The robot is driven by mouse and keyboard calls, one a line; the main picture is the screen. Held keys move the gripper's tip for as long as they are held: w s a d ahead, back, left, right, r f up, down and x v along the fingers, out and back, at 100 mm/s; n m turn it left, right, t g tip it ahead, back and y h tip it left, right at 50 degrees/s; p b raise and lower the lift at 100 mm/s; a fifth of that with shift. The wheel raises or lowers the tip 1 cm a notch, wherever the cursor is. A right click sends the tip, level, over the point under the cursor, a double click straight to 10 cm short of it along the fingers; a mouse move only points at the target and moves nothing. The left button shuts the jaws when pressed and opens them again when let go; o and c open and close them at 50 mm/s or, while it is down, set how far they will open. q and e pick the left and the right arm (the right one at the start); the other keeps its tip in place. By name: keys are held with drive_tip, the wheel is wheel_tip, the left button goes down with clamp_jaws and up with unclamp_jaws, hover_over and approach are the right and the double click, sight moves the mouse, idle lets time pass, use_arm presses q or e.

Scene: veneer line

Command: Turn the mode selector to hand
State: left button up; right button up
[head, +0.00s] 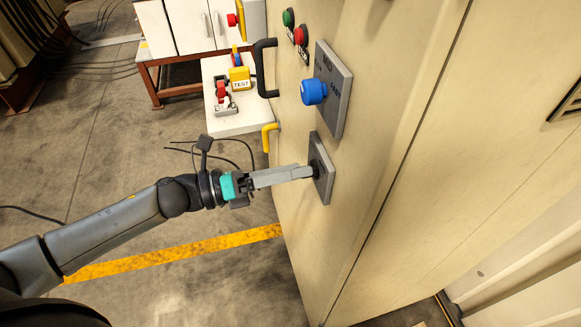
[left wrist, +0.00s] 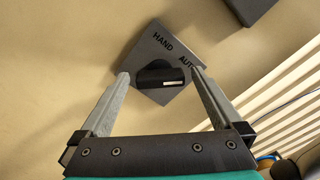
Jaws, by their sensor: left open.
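The mode selector is a black knob (left wrist: 158,76) on a grey plate (left wrist: 150,43) lettered HAND and AUTO, seen in the left wrist view. The knob's bar lies nearly level, its pale mark at the right end, on the AUTO side. In the head view the plate (head: 327,191) sits low on the cabinet side, the knob partly hidden by the fingers. My left gripper (head: 312,172) is open. In the left wrist view its fingertips (left wrist: 160,77) stand either side of the knob, with gaps visible; I cannot tell whether they reach its depth. My right gripper is not in view.
Above the selector is another grey plate (head: 336,112) with a blue knob (head: 314,91). A black handle (head: 262,70), green button (head: 288,17) and red button (head: 300,36) are higher up. A yellow hooked handle (head: 267,134) juts out nearby. The floor at left is mostly clear.

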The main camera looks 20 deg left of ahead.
use_arm(q)
drive_tip(key=shift+c, duration=0.2)
drive_tip(key=c, duration=1.2)
